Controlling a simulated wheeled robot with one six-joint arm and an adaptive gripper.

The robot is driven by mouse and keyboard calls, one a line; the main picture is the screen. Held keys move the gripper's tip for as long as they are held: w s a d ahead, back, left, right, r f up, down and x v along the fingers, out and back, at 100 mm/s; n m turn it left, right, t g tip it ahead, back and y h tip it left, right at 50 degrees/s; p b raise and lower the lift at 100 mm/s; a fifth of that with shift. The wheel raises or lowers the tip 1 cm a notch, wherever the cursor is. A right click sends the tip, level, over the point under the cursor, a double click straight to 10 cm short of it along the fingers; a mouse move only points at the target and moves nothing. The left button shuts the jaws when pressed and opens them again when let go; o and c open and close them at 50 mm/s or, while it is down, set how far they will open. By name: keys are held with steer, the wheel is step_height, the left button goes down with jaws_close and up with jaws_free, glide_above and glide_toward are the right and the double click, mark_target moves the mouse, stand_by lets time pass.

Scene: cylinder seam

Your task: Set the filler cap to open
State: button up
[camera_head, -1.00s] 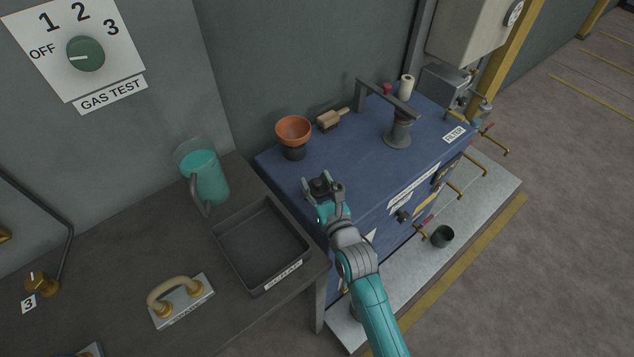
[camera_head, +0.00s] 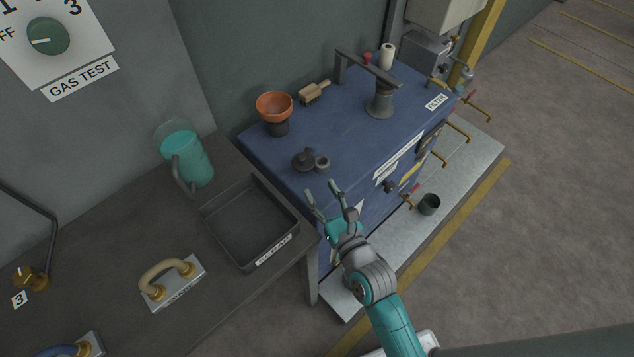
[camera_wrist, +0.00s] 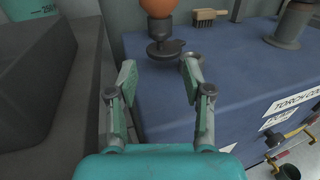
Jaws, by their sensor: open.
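The filler cap (camera_head: 304,159) is a dark round lid with a raised knob, on the near left part of the blue cabinet top (camera_head: 350,135). A grey ring-shaped neck (camera_head: 322,163) stands close to its right, and its top looks uncovered. In the wrist view the cap (camera_wrist: 172,50) lies beyond the fingers, with the neck (camera_wrist: 190,60) partly behind the right fingertip. My gripper (camera_head: 320,190) is open and empty, with its fingers apart, just in front of the cap and neck. It appears clear of both; the wrist view also shows the open fingers (camera_wrist: 158,75).
An orange bowl (camera_head: 274,106) on a dark base, a brush (camera_head: 314,92) and a grey stand (camera_head: 380,102) are on the cabinet top. A dark tray (camera_head: 250,225) and a teal jug (camera_head: 188,158) are on the left bench. The cabinet's near middle is clear.

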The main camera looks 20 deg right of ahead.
steer(key=shift+s, duration=0.2)
steer(key=c, duration=0.3)
steer(key=shift+w+d, duration=0.2)
steer(key=c, duration=0.5)
steer(key=w+d+g, duration=0.2)
steer(key=d, duration=0.1)
steer(key=shift+w, duration=0.4)
jaws_close()
steer(key=d+n+g+y, duration=0.1)
steer(key=w+d+r+g+y, duration=0.1)
steer(key=shift+w+d+r+n+y, duration=0.15)
steer(key=shift+d+r+n+y, duration=0.15)
steer(key=shift+d+n, duration=0.1)
steer(key=s+d+r+n+g+y, duration=0.4)
steer(key=s+r+n, duration=0.1)
glide_toward(306, 160)
steer(key=x, duration=0.5)
steer(key=shift+w+f, duration=0.15)
steer(key=shift+w+a+f, duration=0.15)
steer(key=shift+w+a, duration=0.35)
steer(key=shift+w, duration=0.05)
